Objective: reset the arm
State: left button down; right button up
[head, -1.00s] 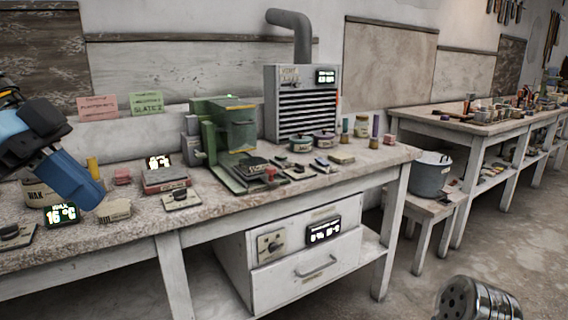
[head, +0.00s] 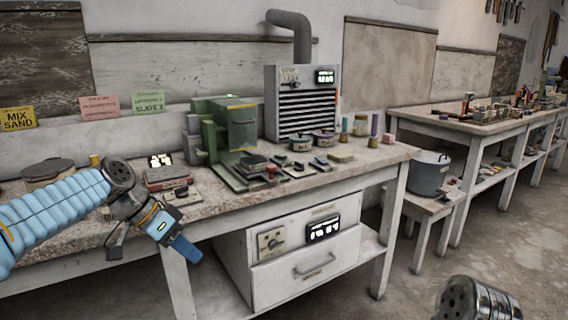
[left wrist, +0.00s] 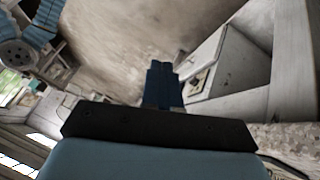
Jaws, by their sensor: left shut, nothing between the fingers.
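My left gripper (head: 182,250) is in front of the workbench's front edge, at the lower left of the head view. Its blue fingers are shut together with nothing between them and point down and to the right. In the left wrist view the closed blue fingers (left wrist: 161,84) point toward the floor beside the white drawer unit. My right gripper's fingers do not show in either view. A metallic piece of mine shows at the bottom right of the head view.
The workbench (head: 375,160) holds a green press (head: 235,130), a grey vented unit (head: 303,100) and several small pots and blocks. A drawer unit (head: 305,245) sits beneath. A stool carries a grey pot (head: 428,175). The floor (head: 420,285) in front is clear.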

pick_arm(q)
jog(key=s+d+f+n+y, duration=0.1)
jog(key=d+f+n, duration=0.2)
jog(key=f, duration=1.3)
jog(key=s+d+f+n+y, duration=0.1)
jog(key=d+f+n, duration=0.15)
jog(key=f, duration=1.35)
jog(key=s+d+f+n, duration=0.1)
jog(key=s+f+n, duration=0.1)
jog(key=s+f, duration=0.6)
jog(key=s+d+f+n+g, duration=0.1)
jog(key=s+d+f+n, duration=0.1)
jog(key=s+f, duration=0.6)
jog(key=s+n, duration=0.1)
jog(key=s, duration=0.2)
jog(key=shift+s+d+y, duration=0.2)
jog(key=shift+s+y, duration=0.05)
jog(key=shift+y, duration=0.15)
